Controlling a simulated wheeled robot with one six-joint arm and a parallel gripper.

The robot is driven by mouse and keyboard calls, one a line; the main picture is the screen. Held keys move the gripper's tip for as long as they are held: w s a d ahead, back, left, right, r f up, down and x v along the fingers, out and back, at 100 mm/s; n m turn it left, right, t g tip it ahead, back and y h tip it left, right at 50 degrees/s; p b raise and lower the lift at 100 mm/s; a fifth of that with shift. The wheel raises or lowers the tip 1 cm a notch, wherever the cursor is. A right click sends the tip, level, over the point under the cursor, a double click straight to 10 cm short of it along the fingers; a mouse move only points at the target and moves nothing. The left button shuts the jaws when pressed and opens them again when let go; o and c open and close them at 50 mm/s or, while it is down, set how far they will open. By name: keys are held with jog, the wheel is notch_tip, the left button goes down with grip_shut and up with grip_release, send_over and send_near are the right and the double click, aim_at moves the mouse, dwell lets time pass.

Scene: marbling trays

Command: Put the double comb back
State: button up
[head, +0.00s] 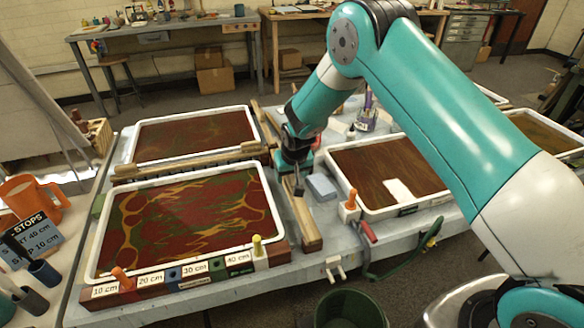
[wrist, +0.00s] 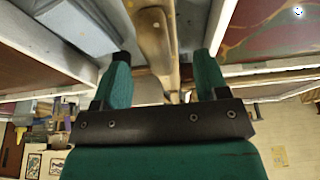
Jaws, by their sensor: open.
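A long wooden comb-like piece with two parallel bars (head: 190,161) lies across the gap between the two left trays; it looks like the double comb, though its teeth are too small to make out. My gripper (head: 297,187) points down over the strip between the left and right trays, to the right of that piece. A wooden bar (head: 305,218) runs along this strip beneath it. In the wrist view my gripper (wrist: 162,75) is open, its green fingers apart, with a wooden piece (wrist: 152,42) showing between them. I cannot tell whether they touch it.
The front left tray (head: 94,245) holds red marbling, with distance labels and pegs along its front. Another tray (head: 130,150) stands behind it. The right tray (head: 372,212) holds brown liquid and a white card. A grey-blue block (head: 321,187) sits close beside my gripper. A green bin (head: 350,308) stands in front.

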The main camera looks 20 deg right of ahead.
jog(key=s+a+r+n+y+b, duration=0.1)
jog(key=s+r, duration=0.5)
jog(key=r, duration=0.3)
jog(key=s+a+r, duration=0.1)
jog(key=s+r, duration=0.4)
jog(key=r, duration=0.5)
jog(key=s+a+r+n+g+y, duration=0.1)
jog(key=s+r+n+g, duration=0.1)
jog(key=s, duration=1.1)
jog(key=s+a+r+n+g+y, duration=0.1)
jog(key=s+r+n, duration=0.3)
jog(key=s, duration=1)
notch_tip(320, 180, up, 3)
jog(key=shift+s+a+f+g+y, duration=0.15)
jog(key=shift+a+g+y, duration=0.2)
jog(key=shift+y, duration=0.25)
